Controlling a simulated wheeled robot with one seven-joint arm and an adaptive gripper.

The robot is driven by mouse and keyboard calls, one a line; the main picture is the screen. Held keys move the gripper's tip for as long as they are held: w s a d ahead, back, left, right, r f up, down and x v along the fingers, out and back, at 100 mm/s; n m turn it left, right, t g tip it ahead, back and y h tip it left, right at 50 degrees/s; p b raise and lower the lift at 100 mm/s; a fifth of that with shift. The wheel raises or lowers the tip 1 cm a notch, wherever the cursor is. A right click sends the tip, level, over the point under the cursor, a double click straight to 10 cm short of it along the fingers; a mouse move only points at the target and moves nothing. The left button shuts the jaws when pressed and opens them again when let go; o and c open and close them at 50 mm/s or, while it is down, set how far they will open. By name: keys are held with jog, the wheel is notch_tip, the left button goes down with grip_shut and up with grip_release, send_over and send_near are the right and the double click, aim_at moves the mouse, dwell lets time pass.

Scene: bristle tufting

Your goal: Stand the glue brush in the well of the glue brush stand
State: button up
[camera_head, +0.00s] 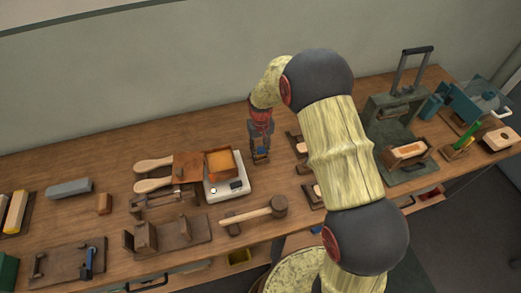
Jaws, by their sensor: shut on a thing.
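My gripper (262,146) points down over the back middle of the table, just right of the white scale. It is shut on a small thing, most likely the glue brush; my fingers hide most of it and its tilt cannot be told. A small dark brown wooden piece (261,158) shows right below the fingertips. It may be the glue brush stand, but it is too small to be sure. Whether the held thing touches it or is inside a well cannot be told.
The white scale (235,194) with an orange-filled tray stands close left of my gripper. A mallet (250,213) lies in front. Paddle-shaped wooden brushes (153,165) lie further left. A dark green press (393,115) stands at right. My arm covers part of the table right of the gripper.

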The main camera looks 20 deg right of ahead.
jog(key=shift+f, duration=0.3)
jog(key=o, duration=1.2)
jog(key=shift+c, duration=0.2)
jog(key=shift+o, duration=0.3)
jog(key=o, duration=0.4)
jog(key=shift+c, duration=0.2)
jog(key=shift+r+p, duration=2.2)
jog(key=shift+r, duration=1.35)
